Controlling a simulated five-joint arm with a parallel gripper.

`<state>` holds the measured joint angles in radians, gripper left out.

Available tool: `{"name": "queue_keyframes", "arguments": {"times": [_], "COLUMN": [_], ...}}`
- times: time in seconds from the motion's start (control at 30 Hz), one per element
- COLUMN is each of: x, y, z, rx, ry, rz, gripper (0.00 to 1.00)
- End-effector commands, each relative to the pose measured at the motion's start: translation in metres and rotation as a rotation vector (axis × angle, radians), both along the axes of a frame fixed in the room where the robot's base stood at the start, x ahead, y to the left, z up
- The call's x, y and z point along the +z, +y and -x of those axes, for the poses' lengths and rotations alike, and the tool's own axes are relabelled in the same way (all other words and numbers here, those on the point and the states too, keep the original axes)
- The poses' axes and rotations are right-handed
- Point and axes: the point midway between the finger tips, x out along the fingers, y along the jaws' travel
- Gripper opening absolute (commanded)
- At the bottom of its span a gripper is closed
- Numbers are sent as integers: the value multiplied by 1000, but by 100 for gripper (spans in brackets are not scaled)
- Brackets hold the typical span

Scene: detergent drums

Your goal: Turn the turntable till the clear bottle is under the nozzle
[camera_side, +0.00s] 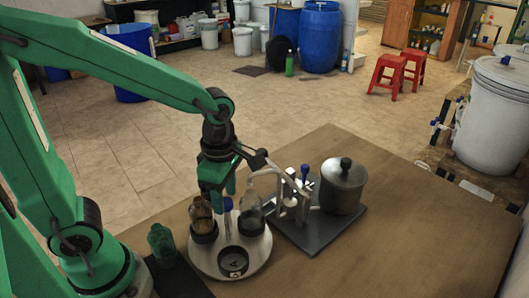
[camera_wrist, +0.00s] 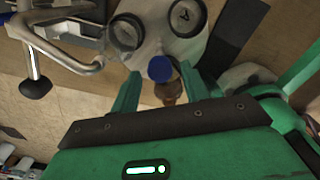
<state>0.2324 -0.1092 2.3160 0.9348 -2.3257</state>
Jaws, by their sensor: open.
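The turntable (camera_side: 208,262) is a pale disc on the table with dark ring holders and a central post topped by a blue knob (camera_side: 228,204). The clear bottle (camera_side: 251,212) stands upright in the right holder, close to the bent metal nozzle pipe (camera_side: 270,171); exact alignment cannot be told. It also shows in the wrist view (camera_wrist: 125,33). An amber bottle (camera_side: 201,215) stands in the left holder. The front holder (camera_side: 233,262), marked A, is empty. My gripper (camera_side: 223,190) is open, pointing down, its fingers above and either side of the knob (camera_wrist: 160,68).
A lidded metal pot (camera_side: 343,186) and the pipe stand on a dark plate (camera_side: 317,240) right of the turntable. A green bottle-like object (camera_side: 160,243) stands at left by my base. The table's right side (camera_side: 430,240) is clear.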

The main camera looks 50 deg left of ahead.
Motion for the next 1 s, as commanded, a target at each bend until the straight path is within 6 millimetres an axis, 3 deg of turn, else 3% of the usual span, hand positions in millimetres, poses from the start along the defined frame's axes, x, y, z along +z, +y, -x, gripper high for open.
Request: {"name": "queue_keyframes", "arguments": {"times": [0.5,1.0], "x": [34,36], "y": [0,1], "z": [0,1], "rx": [0,-20], "ry": [0,-5], "rz": [0,1], "gripper": [45,45]}}
